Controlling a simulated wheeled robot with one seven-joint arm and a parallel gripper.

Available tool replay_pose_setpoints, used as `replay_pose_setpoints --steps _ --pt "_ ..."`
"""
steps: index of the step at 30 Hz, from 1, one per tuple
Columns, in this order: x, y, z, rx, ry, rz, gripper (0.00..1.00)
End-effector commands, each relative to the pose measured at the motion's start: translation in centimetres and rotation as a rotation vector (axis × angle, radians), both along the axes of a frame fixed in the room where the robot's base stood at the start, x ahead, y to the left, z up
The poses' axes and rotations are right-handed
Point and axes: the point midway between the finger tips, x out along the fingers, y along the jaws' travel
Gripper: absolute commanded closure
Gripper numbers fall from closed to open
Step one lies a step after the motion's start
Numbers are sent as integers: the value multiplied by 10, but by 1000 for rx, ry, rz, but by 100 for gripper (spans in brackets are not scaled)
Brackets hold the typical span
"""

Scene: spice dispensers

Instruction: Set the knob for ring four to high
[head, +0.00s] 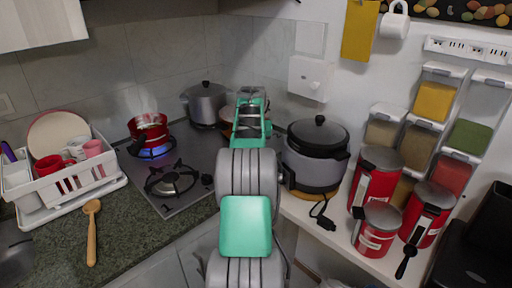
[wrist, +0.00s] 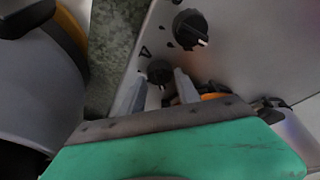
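In the wrist view, a small black knob (wrist: 159,71) sits on the grey stove panel beside a dark mark that looks like a 4. It lies partly in shadow, and its pointer direction cannot be made out. My gripper (wrist: 160,88) is open, with one pale finger on each side of this knob's near side; contact cannot be told. A second black knob (wrist: 190,28) with a light pointer line is farther up the panel. In the head view, my arm hides part of the stove (head: 190,200), including the knob at my gripper.
A red pot (head: 148,128) steams over a blue flame at the back left. A grey pot (head: 205,103) stands at the back. A black-lidded cooker (head: 316,155) stands close to the right of my arm. A dish rack (head: 75,180) is at the left.

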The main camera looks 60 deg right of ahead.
Motion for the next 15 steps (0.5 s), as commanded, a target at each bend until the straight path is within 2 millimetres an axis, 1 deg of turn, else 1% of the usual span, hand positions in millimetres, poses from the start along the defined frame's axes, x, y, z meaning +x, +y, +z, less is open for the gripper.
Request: replay_pose_setpoints --steps 1,5,6,12,15 --pt "0 0 0 0 0 0 56" --pt "0 0 0 0 0 1 46" --pt "0 0 0 0 0 1 45" --pt "1 1 0 0 0 2 45" --pt "0 2 8 -3 -2 2 45"
